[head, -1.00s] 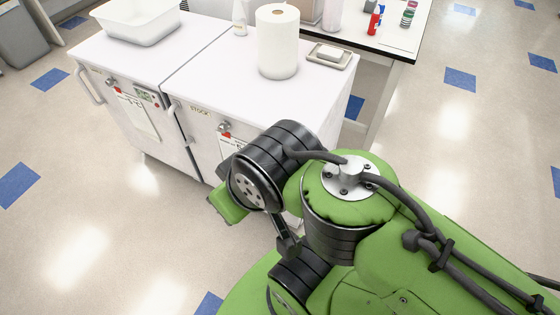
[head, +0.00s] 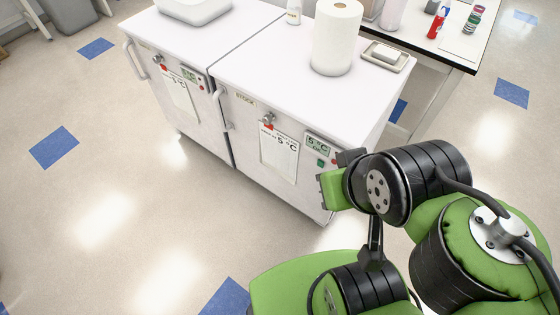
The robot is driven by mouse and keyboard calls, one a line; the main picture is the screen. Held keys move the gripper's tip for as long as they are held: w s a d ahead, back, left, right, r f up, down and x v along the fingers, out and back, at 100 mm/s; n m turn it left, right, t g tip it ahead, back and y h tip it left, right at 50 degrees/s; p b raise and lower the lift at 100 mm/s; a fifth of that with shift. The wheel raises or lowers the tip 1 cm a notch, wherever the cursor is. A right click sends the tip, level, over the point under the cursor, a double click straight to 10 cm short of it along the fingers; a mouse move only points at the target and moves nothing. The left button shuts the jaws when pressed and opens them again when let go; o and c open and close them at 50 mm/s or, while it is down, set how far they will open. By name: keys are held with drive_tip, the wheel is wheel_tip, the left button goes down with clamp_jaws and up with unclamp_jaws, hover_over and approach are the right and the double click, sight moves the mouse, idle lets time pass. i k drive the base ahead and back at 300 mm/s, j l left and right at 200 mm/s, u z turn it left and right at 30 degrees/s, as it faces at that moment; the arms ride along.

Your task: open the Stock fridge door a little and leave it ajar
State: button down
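The Stock fridge (head: 289,75) is the right one of two white under-bench fridges in the head view. Its front carries a yellowish STOCK label (head: 245,97), a lock with a red tag, a paper sheet and a small display reading about 5 °C. Its door (head: 241,133) looks shut. The white door handle (head: 221,109) stands upright at the door's left edge, and nothing touches it. My green and black arm is folded at the lower right, its nearest part overlapping the fridge's lower right front corner. I cannot make out my gripper's fingers.
A second white fridge (head: 191,105) adjoins on the left, with a white tub (head: 195,10) on top. A paper roll (head: 336,38) and a small dish (head: 386,57) stand on the Stock fridge. A bench with bottles is behind right. The floor before both fridges is clear.

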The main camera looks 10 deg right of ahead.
sight(288, 149)
drive_tip(key=i+j+u, duration=0.25)
drive_tip(key=u, duration=0.2)
drive_tip(key=i+j+u, duration=0.2)
drive_tip(key=i+u, duration=0.2)
drive_tip(key=i+j+u, duration=0.1)
drive_tip(key=i+u, duration=0.15)
drive_tip(key=u, duration=0.2)
drive_tip(key=i+u, duration=0.4)
drive_tip(key=i+l+u, duration=0.2)
drive_tip(key=u, duration=0.25)
drive_tip(key=i, duration=0.05)
